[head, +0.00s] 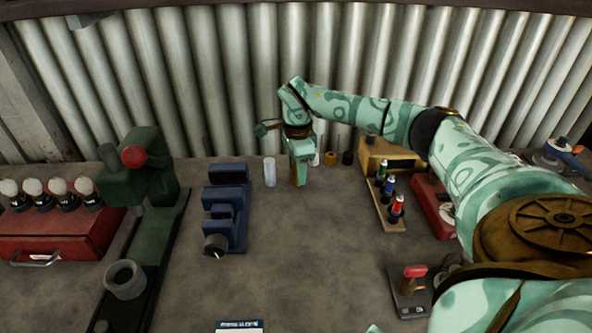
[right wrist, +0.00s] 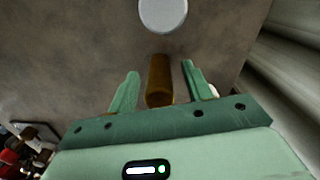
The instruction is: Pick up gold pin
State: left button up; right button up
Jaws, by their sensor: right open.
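The gold pin (right wrist: 160,80) shows in the right wrist view as a brownish-gold cylinder between the two fingers. My right gripper (right wrist: 156,88) is open, with a finger on each side of the pin and a visible gap on both sides. In the head view my right gripper (head: 301,178) points down at the bench near the back wall. There it mostly hides the pin, with only a sliver of gold showing beside the fingers. My left gripper is in neither view.
A white cylinder (head: 269,171) stands just left of the gripper; its round top (right wrist: 162,14) shows in the wrist view. A brass cylinder (head: 330,158) and a black one (head: 347,158) stand to the right. A blue vise-like block (head: 228,205) is further left.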

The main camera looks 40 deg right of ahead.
jog(key=shift+c, duration=0.3)
grip_shut()
jog(key=shift+r, duration=0.3)
notch_tip(320, 180, up, 3)
jog(key=shift+f+p, duration=0.15)
jog(key=shift+p, duration=0.6)
jog(key=s+a+r+p, duration=0.3)
jog(key=s+r, duration=0.6)
jog(key=s, duration=0.4)
jog(key=shift+s+a+r+p, duration=0.25)
jog(key=shift+a+r+p, duration=0.1)
jog(key=shift+p, duration=0.25)
